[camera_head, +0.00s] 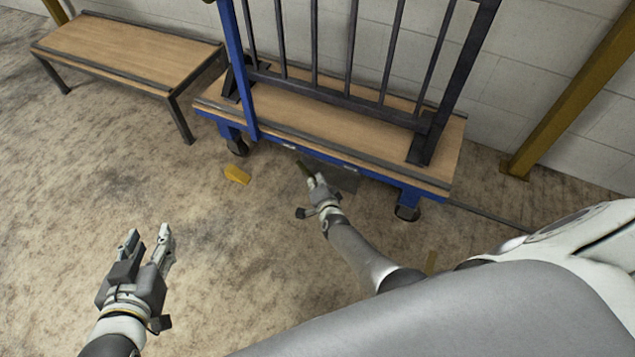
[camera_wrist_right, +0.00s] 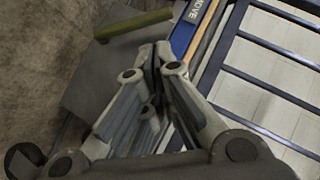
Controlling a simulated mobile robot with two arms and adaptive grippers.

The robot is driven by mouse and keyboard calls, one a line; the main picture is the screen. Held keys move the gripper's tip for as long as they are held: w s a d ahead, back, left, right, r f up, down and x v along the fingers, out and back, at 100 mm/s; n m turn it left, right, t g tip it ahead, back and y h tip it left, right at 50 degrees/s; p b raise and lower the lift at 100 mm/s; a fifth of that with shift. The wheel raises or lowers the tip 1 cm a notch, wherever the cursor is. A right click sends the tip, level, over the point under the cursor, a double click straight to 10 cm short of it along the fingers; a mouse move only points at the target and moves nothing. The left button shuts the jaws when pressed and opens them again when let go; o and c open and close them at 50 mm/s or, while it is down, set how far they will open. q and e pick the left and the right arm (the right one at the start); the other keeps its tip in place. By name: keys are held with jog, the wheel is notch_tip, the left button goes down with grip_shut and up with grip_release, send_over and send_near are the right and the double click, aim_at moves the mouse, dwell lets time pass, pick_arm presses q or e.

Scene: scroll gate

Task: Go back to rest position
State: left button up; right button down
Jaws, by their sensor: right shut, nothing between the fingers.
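My left gripper (camera_head: 147,238) is at the lower left of the head view, above the bare floor, with its two fingers apart and nothing between them. My right gripper (camera_head: 312,182) is near the middle, in front of the blue trolley's (camera_head: 300,150) front edge. In the right wrist view the fingers of my right gripper (camera_wrist_right: 158,52) meet at the tips, with nothing held. An olive-green bar (camera_wrist_right: 133,25) shows just beyond the fingertips there, over a dark grey flat piece (camera_wrist_right: 105,70). Whether the fingers touch the bar is unclear.
The trolley has a wooden deck, a dark barred gate (camera_head: 350,60) and wheels. A wooden bench (camera_head: 125,50) stands at the upper left. A yellow block (camera_head: 236,175) lies on the floor. A yellow post (camera_head: 575,90) stands right. Floor around my left gripper is clear.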

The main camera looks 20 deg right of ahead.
dwell(0.6)
